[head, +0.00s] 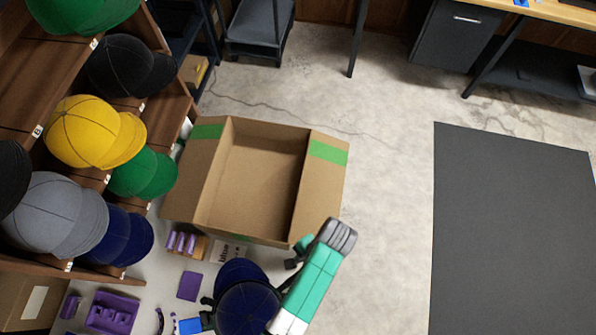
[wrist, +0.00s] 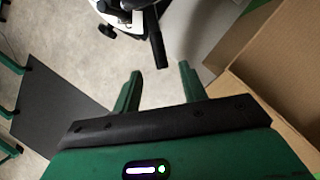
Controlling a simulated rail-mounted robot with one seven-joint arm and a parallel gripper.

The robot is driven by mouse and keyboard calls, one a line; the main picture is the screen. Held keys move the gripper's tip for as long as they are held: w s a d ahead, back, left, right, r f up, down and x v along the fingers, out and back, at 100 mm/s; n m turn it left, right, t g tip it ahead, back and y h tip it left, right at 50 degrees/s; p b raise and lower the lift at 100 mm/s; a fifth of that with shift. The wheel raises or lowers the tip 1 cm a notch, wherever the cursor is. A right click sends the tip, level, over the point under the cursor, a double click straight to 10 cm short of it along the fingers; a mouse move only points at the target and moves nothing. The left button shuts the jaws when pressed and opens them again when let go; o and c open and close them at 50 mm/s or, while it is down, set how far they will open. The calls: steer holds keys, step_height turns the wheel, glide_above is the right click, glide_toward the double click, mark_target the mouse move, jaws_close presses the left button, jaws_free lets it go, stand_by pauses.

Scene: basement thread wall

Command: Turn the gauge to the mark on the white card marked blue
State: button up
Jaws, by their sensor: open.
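In the head view the green and grey arm stands right of the card, near the box's near right corner; the fingers there are too small to read.
The open cardboard box (head: 208,180) stands on the concrete floor. Shelves of caps (head: 90,132) line the left. A dark blue cap (head: 245,305) is beside my arm. Small purple items (head: 190,286) lie lower left. A dark mat (head: 510,230) covers the right; bare floor lies between.

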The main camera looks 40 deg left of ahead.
steer(key=b+x, duration=0.1)
steer(key=x, duration=0.6)
steer(key=shift+s+f, duration=0.25)
steer(key=shift+f, duration=0.1)
jaws_close()
